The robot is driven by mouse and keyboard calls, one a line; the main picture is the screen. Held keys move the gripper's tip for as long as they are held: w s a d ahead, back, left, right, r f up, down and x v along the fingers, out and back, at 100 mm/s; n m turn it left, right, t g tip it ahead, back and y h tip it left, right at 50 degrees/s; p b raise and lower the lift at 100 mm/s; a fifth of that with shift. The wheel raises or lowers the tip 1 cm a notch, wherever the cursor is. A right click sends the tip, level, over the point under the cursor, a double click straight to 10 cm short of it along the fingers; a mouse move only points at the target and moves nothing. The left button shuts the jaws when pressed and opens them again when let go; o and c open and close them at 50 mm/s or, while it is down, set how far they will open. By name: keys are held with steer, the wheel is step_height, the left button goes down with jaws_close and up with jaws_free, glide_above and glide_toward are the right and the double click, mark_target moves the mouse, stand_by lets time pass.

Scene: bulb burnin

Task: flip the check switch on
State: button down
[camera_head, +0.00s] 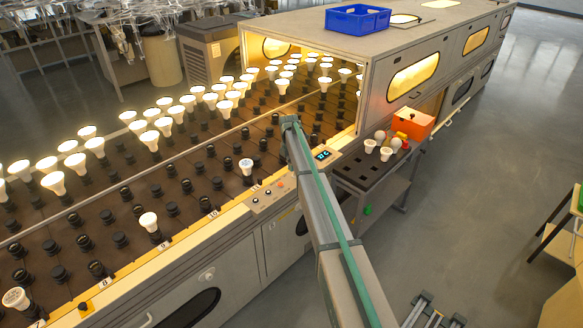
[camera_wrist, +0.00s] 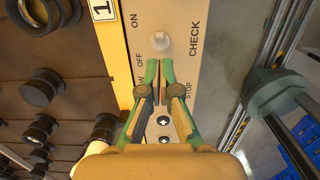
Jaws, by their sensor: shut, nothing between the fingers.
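The check switch (camera_wrist: 159,41) shows in the wrist view as a pale rounded knob on a beige panel (camera_wrist: 182,72) marked CHECK, ON and OFF. The knob sits between the ON and OFF labels; I cannot tell which way it is set. My gripper (camera_wrist: 159,68) is shut and empty, with its green-edged fingertips just below the knob in the picture, on the OFF side. I cannot tell whether they touch the panel.
Two dark round fittings (camera_wrist: 164,131) lie between my fingers, near the STOP label. In the head view, rows of sockets with lit bulbs (camera_head: 150,138) fill the rack beside the panel. A small display (camera_head: 322,155) and a side tray (camera_head: 357,177) with bulbs stand to the right.

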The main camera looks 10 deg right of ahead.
steer(key=shift+r, duration=0.1)
step_height(320, 180, up, 9)
steer(key=w+d+p, duration=0.1)
steer(key=d+p, duration=0.1)
steer(key=p, duration=0.1)
steer(key=shift+w+r+p, duration=0.2)
steer(key=shift+w+p, duration=0.1)
steer(key=shift+p, duration=0.05)
steer(key=shift+d, duration=0.1)
